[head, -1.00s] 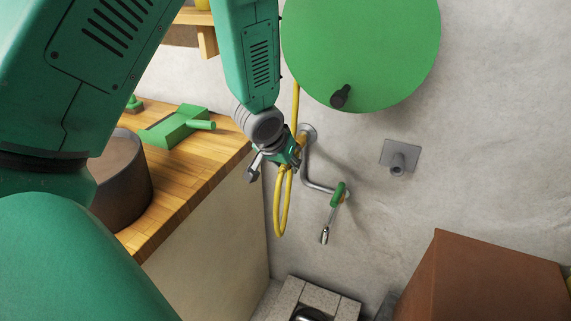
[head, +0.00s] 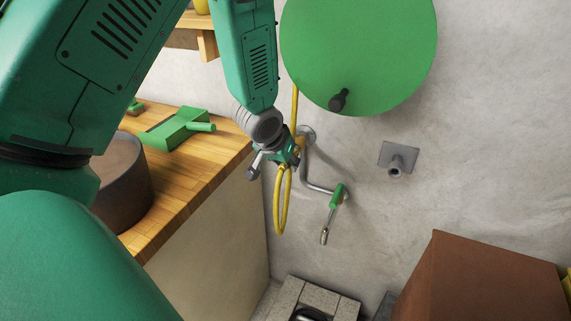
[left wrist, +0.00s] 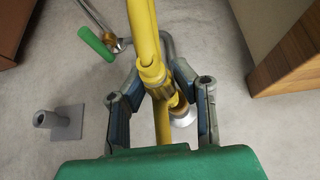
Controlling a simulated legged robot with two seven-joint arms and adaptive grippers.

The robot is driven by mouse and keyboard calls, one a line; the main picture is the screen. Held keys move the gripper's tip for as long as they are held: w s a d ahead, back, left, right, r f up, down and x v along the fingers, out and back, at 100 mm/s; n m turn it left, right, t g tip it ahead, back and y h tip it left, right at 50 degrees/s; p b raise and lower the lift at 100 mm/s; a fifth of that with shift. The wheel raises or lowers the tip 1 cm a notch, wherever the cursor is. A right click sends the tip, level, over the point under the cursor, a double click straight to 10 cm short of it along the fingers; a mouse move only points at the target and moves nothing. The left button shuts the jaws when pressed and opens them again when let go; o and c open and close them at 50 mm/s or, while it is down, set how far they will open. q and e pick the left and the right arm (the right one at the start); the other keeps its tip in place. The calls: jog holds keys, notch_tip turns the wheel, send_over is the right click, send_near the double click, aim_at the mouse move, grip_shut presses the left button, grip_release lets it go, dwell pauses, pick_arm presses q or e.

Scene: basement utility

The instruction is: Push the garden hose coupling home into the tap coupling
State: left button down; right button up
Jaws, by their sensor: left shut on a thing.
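My left gripper (head: 288,160) is in front of the wall, left of the tap. In the left wrist view, its two fingers (left wrist: 158,92) stand either side of the yellow hose coupling (left wrist: 152,74) and are shut on it. The yellow hose (head: 282,205) hangs below the gripper in a narrow loop. The tap has a bent grey pipe, a green handle (head: 338,195) and a metal spout end (head: 324,236), where the tap coupling seems to be. The held coupling is apart from this end. The handle also shows in the left wrist view (left wrist: 95,43). My right gripper is out of view.
A wooden worktop (head: 195,185) with a green tool (head: 178,128) and a brown pot (head: 122,180) is at left. A green disc (head: 360,45) and a grey wall bracket (head: 397,160) are on the wall. A brown box (head: 480,285) stands at lower right.

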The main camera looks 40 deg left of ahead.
pick_arm(q)
jog(key=shift+w+a+f, duration=0.15)
jog(key=shift+w+a, duration=0.35)
jog(key=shift+a, duration=0.05)
jog(key=shift+w+p, duration=0.4)
jog(key=shift+w, duration=0.1)
jog(key=c, duration=1.2)
grip_release()
jog(key=shift+w, duration=0.1)
jog(key=v, duration=1.2)
